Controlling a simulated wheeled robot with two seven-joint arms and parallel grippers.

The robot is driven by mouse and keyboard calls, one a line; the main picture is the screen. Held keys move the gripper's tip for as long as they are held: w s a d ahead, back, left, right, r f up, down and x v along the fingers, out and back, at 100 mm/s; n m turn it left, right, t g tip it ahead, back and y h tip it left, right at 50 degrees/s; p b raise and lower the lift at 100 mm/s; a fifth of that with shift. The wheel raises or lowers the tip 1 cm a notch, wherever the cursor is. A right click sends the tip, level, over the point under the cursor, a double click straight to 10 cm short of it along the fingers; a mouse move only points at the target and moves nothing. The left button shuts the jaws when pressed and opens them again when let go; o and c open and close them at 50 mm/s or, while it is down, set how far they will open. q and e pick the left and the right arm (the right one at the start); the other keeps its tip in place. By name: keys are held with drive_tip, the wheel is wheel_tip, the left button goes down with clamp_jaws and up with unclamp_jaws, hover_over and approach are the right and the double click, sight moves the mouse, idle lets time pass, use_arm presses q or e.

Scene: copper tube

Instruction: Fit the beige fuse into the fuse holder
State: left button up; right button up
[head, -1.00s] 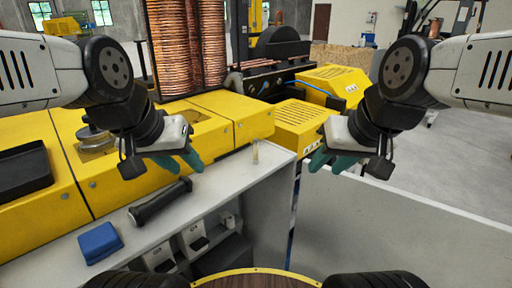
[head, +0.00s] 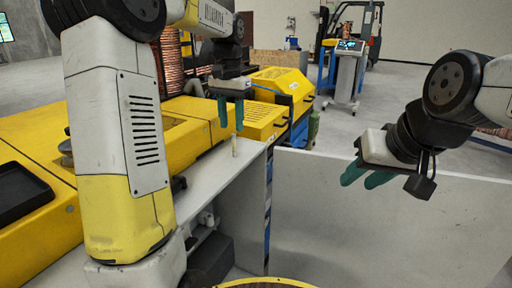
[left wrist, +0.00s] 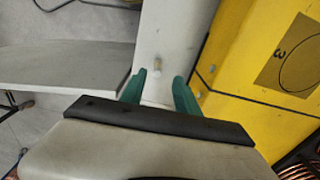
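The small beige fuse (head: 235,147) stands upright near the far right end of the grey shelf top, and it also shows in the left wrist view (left wrist: 157,68). My left gripper (head: 231,120) points down above it, open and empty. In the left wrist view the green fingertips (left wrist: 160,77) are spread, with the fuse seen between them, not touched. My right gripper (head: 358,182) hangs over the grey panel at right, its two fingers apart and empty. I cannot make out the fuse holder for certain.
The grey shelf (head: 210,170) is partly hidden by my left arm. Yellow machine housings (head: 250,118) stand close behind the fuse. A wide grey panel (head: 390,225) lies to the right. A screen cart (head: 347,75) and a forklift stand farther back.

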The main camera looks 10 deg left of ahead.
sight(235, 156)
use_arm(q)
drive_tip(key=shift+w+d+f, duration=0.15)
drive_tip(key=shift+w+f, duration=0.1)
drive_tip(key=f, duration=0.7)
drive_tip(key=shift+s+d+f, duration=0.1)
drive_tip(key=shift+s+f, duration=0.25)
drive_tip(key=shift+c, duration=0.5)
clamp_jaws()
